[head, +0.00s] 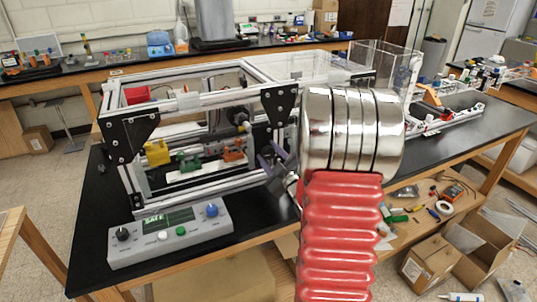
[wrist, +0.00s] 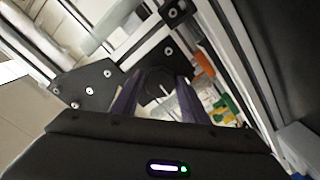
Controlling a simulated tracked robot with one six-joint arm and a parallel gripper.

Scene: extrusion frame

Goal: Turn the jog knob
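A grey control box (head: 140,254) stands at the front left of the black bench, in front of the extrusion frame. It carries a blue knob (head: 212,210) at its right end and a black knob (head: 123,234) at its left end. I cannot tell from the pictures which is the jog knob. Between them are a small display, a white button and a green button. My gripper (head: 269,158) is by the frame's front right corner, above and right of the box, apart from both knobs. In the wrist view its purple fingers (wrist: 158,80) are apart with nothing held.
The extrusion frame (head: 205,101) has black corner plates close to my gripper. Yellow (head: 157,152), green (head: 189,163) and orange (head: 233,154) parts sit inside it. My red and silver arm hides the frame's right side. The space above the control box looks clear.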

